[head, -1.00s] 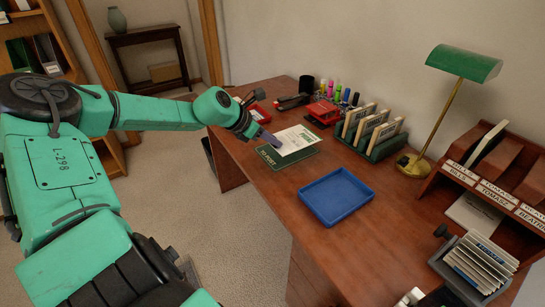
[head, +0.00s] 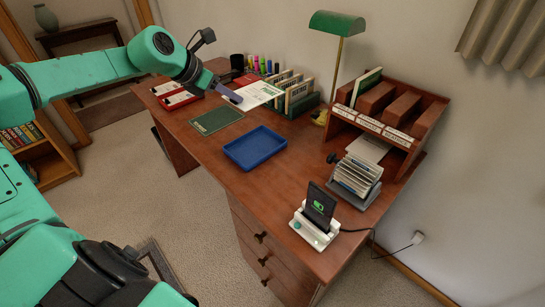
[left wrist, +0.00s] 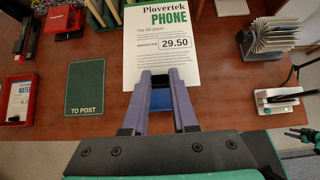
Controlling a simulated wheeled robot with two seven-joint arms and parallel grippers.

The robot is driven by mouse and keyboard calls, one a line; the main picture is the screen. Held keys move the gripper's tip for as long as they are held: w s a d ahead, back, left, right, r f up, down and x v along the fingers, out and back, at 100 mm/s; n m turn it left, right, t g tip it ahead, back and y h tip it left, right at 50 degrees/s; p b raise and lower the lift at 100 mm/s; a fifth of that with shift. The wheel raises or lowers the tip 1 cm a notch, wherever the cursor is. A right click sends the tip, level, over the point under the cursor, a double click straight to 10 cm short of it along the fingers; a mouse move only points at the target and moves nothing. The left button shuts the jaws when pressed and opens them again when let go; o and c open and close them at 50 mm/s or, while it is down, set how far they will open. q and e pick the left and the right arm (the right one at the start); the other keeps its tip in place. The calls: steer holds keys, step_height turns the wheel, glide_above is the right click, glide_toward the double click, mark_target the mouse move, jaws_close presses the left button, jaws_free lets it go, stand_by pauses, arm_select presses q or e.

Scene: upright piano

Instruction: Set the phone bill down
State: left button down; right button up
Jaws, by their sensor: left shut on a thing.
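The phone bill (head: 252,95) is a white sheet with a green heading. In the left wrist view the bill (left wrist: 162,40) faces me, with "Plovertek PHONE" and 29.50 readable. My left gripper (head: 236,98) is shut on its near edge; the two purple fingers (left wrist: 160,75) meet at it. The bill appears held above the desk, in front of the green file rack; its exact height is unclear. The dark green "TO POST" mat (head: 217,120) lies left of the bill, and the blue tray (head: 255,147) lies nearer the front edge, both uncovered. A small green and black part, probably my right gripper (left wrist: 303,134), shows at the right edge.
The green rack (head: 296,103) holds upright cards behind the bill. Desk around the blue tray is clear.

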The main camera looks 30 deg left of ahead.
arm_select(q)
steer(key=f+b, duration=0.1)
steer(key=f, duration=0.6)
steer(key=a+f+b, duration=0.1)
steer(key=f, duration=0.6)
steer(key=f+b, duration=0.1)
steer(key=f, duration=0.6)
steer(key=shift+w+a, duration=0.1)
steer(key=shift+a, duration=0.15)
steer(key=shift+r, duration=0.15)
steer(key=shift+f, duration=0.2)
steer(key=c, duration=0.7)
jaws_free()
arm_select(e)
steer(key=a+f, duration=0.2)
steer(key=f, duration=0.1)
steer(key=shift+w+a, duration=0.15)
steer(key=shift+a, duration=0.15)
arm_select(q)
steer(key=shift+r, duration=0.15)
arm_select(e)
steer(key=shift+r, duration=0.1)
